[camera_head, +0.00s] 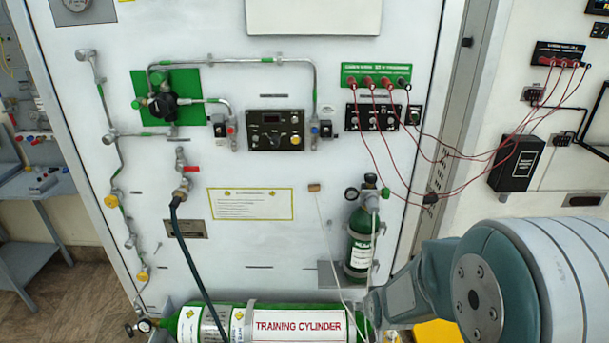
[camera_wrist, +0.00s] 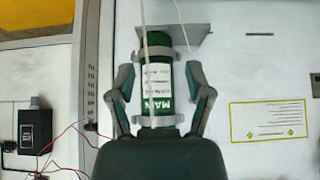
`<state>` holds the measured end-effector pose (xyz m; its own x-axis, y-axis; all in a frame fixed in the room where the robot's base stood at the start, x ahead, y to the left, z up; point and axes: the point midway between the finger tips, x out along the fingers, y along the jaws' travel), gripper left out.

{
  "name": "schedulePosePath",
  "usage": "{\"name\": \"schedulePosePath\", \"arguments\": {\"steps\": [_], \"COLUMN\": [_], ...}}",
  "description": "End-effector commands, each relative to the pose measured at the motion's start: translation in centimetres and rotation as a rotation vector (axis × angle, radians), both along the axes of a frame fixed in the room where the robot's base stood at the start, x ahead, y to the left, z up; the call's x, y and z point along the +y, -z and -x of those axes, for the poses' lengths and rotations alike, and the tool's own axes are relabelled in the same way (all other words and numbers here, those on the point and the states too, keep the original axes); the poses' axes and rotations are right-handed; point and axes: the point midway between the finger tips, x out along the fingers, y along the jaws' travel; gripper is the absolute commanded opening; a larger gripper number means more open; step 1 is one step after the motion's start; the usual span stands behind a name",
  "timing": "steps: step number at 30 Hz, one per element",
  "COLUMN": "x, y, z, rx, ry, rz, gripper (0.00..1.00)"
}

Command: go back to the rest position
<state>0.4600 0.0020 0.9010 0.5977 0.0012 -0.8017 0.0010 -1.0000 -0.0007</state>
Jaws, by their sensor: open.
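My gripper (camera_wrist: 161,88) is open in the wrist view, its two fingers spread apart. The small green cylinder marked MAIN (camera_wrist: 158,75) shows between the fingers in that view, upside down, with a white label. I cannot tell how far it is in front of the fingers, and I see no clear contact. In the head view the small green cylinder (camera_head: 359,245) stands upright against the white panel (camera_head: 290,230), with a gauge and valve on top. My arm comes in from the lower right, and my fingers cannot be made out there.
A large green training cylinder (camera_head: 270,323) lies along the bottom of the panel. A dark hose (camera_head: 187,255) and pale tubes (camera_head: 330,235) hang in front. A grey bench (camera_head: 35,190) stands at left.

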Motion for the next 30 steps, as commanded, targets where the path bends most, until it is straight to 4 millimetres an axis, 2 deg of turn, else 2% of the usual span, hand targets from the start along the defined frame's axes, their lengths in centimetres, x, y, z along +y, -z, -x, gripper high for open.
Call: {"name": "schedulePosePath", "arguments": {"steps": [1,3,8,15,24,27,30], "x": [0.0,0.0,0.0,-0.1,-0.1,-0.1,-0.1], "y": [-1.9,-4.0,-8.4,-14.1,-19.1,-19.9,-20.3], "z": [0.5,1.3,4.0,9.2,17.2,19.3,20.6], "rx": [-0.003,0.007,0.034,0.071,0.12,0.134,0.145], "ry": [0.0,0.0,0.0,0.001,0.001,0.001,0.001], "rz": [0.0,0.0,0.0,0.001,0.001,0.002,0.002], "gripper": [0.66,0.66,0.66,0.66,0.66,0.66,0.66]}}
